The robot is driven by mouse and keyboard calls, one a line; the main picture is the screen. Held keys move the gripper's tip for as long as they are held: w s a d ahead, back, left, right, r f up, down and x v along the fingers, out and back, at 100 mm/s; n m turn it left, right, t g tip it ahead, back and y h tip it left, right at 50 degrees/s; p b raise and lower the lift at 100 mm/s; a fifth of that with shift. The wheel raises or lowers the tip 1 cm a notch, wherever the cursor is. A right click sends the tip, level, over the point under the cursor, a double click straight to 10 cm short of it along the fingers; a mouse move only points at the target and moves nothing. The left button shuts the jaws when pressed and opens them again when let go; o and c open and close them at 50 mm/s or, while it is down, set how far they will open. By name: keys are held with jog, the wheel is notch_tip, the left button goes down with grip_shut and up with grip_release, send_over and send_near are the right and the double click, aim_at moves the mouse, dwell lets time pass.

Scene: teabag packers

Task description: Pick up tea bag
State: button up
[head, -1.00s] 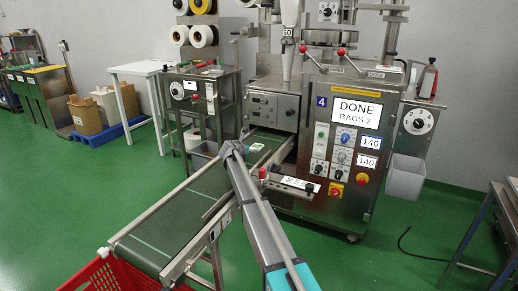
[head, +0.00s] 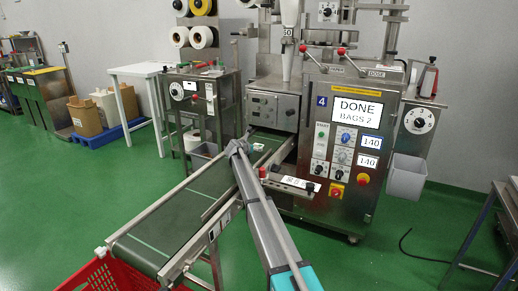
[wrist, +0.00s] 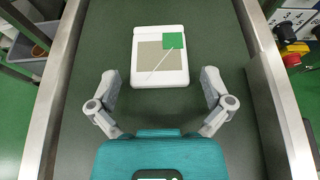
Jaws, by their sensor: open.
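The tea bag (wrist: 160,78) lies flat on the dark green conveyor belt (wrist: 112,30). In the wrist view it is a white packet with a grey-beige panel, a green square tag and a thin pale string. My gripper (wrist: 160,88) is open, with one finger on each side of the packet's lower end and gaps between fingers and packet. In the head view my arm reaches over the conveyor, and its forearm hides most of the gripper (head: 255,150). The tea bag cannot be made out clearly there.
Metal side rails (wrist: 62,75) border the belt. The packing machine (head: 345,150) stands behind, its screen reading "DONE BAGS 2". A red crate (head: 105,275) sits below the conveyor's near end. A grey bin (head: 406,178) hangs at the machine's right.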

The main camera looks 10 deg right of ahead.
jog(key=c, duration=0.5)
jog(key=shift+r, duration=0.2)
dwell(0.3)
notch_tip(320, 180, up, 2)
jog(key=shift+r+p, duration=0.1)
jog(key=shift+p, duration=1.15)
jog(key=s+d+r+p, duration=0.1)
jog(key=s+r+p, duration=0.2)
jog(key=s, duration=0.1)
jog(key=s+d+r+p, duration=0.1)
jog(key=s+r+p, duration=0.3)
jog(key=s, duration=0.1)
jog(key=s+d+r+p, duration=0.1)
jog(key=s+r+p, duration=0.2)
jog(key=s, duration=0.1)
jog(key=shift+s+r, duration=0.2)
jog(key=shift+s, duration=0.2)
jog(key=shift+r+p, duration=0.1)
jog(key=shift+p, duration=0.25)
